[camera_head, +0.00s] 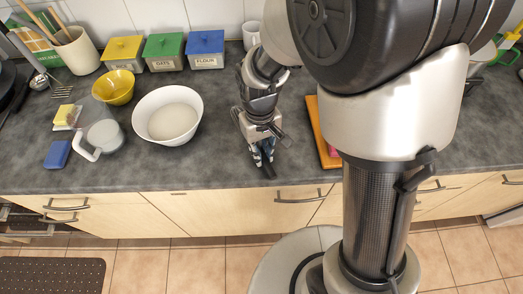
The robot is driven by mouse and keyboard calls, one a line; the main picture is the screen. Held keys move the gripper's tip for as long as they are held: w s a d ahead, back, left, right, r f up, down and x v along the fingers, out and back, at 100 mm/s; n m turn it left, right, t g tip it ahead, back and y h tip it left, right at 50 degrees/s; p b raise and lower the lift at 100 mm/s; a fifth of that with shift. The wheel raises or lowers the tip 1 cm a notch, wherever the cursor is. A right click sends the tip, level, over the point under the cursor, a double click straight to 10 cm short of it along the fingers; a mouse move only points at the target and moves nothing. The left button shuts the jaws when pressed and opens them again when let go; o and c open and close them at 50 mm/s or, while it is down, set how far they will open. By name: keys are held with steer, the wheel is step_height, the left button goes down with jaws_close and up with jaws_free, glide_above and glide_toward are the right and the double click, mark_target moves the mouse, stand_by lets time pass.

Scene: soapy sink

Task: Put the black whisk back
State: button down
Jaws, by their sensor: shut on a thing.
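My gripper (263,158) is low over the grey counter near its front edge, right of the white bowl, pointing down. It is shut on a slim dark thing, which I take to be the black whisk (268,172). Only a short black end of it shows below the fingers; the rest is hidden by the gripper. I cannot tell whether that end touches the counter. A crock (75,50) with wooden utensils stands at the back left.
A white bowl (168,116), a yellow bowl (113,87), a grey-white mug-like vessel (104,136), a blue sponge (57,154) and a yellow block (67,116) stand left. Yellow, green and blue canisters (205,49) line the wall. An orange board (321,135) lies right of my gripper.

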steer(key=shift+r, duration=0.1)
steer(key=c, duration=1.5)
jaws_free()
steer(key=shift+c, duration=0.2)
step_height(320, 180, up, 12)
steer(key=p, duration=0.4)
steer(key=s+d+r+m+t, duration=0.4)
steer(key=s+d+r+t, duration=0.1)
steer(key=s+d+r, duration=0.5)
steer(key=s+r, duration=0.2)
steer(key=s, duration=0.1)
steer(key=shift+s+d+r, duration=0.15)
steer(key=shift+s+d, duration=0.15)
steer(key=shift+s, duration=0.05)
